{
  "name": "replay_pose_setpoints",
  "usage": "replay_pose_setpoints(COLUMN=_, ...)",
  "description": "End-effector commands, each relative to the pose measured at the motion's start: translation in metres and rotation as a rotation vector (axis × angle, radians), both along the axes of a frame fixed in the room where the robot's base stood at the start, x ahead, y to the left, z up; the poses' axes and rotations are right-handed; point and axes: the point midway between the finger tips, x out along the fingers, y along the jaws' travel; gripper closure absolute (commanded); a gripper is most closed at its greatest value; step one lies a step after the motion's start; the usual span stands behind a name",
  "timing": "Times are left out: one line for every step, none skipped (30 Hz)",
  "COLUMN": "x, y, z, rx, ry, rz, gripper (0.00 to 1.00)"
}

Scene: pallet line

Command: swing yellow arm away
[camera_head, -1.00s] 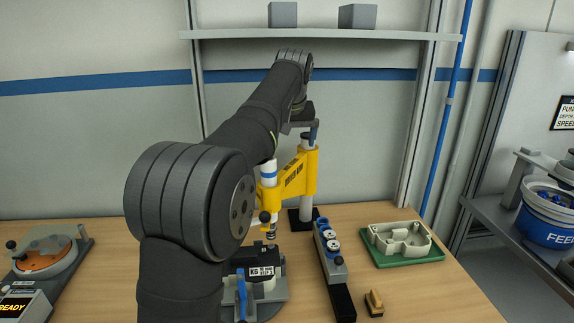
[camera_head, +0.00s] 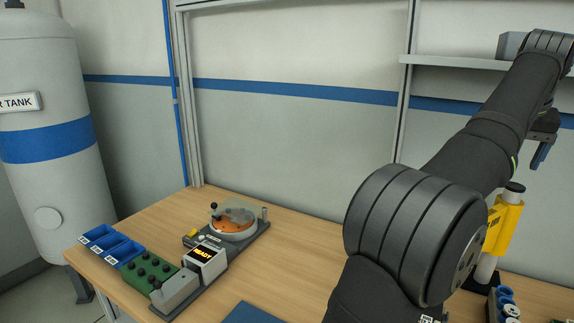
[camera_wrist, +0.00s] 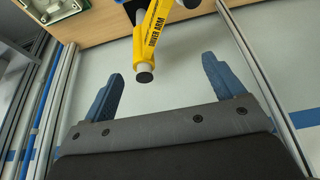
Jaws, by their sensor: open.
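The yellow arm (camera_head: 503,224) stands on a post at the right edge of the head view, partly hidden behind my arm. In the wrist view the yellow arm (camera_wrist: 154,28) carries black lettering and a pale cylinder with a dark end (camera_wrist: 144,74). My gripper (camera_wrist: 163,68) is open and empty, with blue fingers. The cylinder's end shows between the fingers in the picture, with a gap on both sides; its depth is hard to tell. In the head view my gripper (camera_head: 541,148) is above and to the right of the post's black cap (camera_head: 514,187).
A fixture with an orange disc (camera_head: 233,226) and a READY display (camera_head: 204,253) stand on the left of the table (camera_head: 285,250). Blue bins (camera_head: 108,243) and a green block (camera_head: 149,272) are at its left edge. A shelf (camera_head: 460,63) crosses above. The table's middle back is clear.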

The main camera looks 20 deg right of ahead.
Motion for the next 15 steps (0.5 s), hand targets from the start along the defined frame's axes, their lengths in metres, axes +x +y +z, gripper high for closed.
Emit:
replay_pose_setpoints(x=0.0, y=0.0, z=0.0, rx=0.0, ry=0.0, rz=0.0, gripper=0.24)
replay_pose_setpoints(x=0.0, y=0.0, z=0.0, rx=0.0, ry=0.0, rz=0.0, gripper=0.29)
replay_pose_setpoints(x=0.0, y=0.0, z=0.0, rx=0.0, ry=0.0, rz=0.0, gripper=0.37)
replay_pose_setpoints(x=0.0, y=0.0, z=0.0, rx=0.0, ry=0.0, rz=0.0, gripper=0.43)
replay_pose_setpoints(x=0.0, y=0.0, z=0.0, rx=0.0, ry=0.0, rz=0.0, gripper=0.49)
replay_pose_setpoints(x=0.0, y=0.0, z=0.0, rx=0.0, ry=0.001, rz=0.001, gripper=0.54)
replay_pose_setpoints(x=0.001, y=0.001, z=-0.001, rx=0.001, ry=0.004, rz=0.002, gripper=0.54)
replay_pose_setpoints(x=0.002, y=0.003, z=-0.003, rx=0.003, ry=0.012, rz=0.007, gripper=0.54)
replay_pose_setpoints(x=0.004, y=0.006, z=-0.007, rx=0.008, ry=0.032, rz=0.018, gripper=0.54)
replay_pose_setpoints(x=0.006, y=0.011, z=-0.011, rx=0.012, ry=0.056, rz=0.029, gripper=0.54)
replay_pose_setpoints(x=0.009, y=0.017, z=-0.016, rx=0.017, ry=0.085, rz=0.046, gripper=0.54)
replay_pose_setpoints(x=0.013, y=0.027, z=-0.026, rx=0.024, ry=0.138, rz=0.075, gripper=0.54)
replay_pose_setpoints(x=0.017, y=0.036, z=-0.034, rx=0.033, ry=0.186, rz=0.101, gripper=0.54)
replay_pose_setpoints(x=0.02, y=0.047, z=-0.043, rx=0.042, ry=0.241, rz=0.131, gripper=0.54)
replay_pose_setpoints(x=0.023, y=0.062, z=-0.055, rx=0.052, ry=0.324, rz=0.177, gripper=0.54)
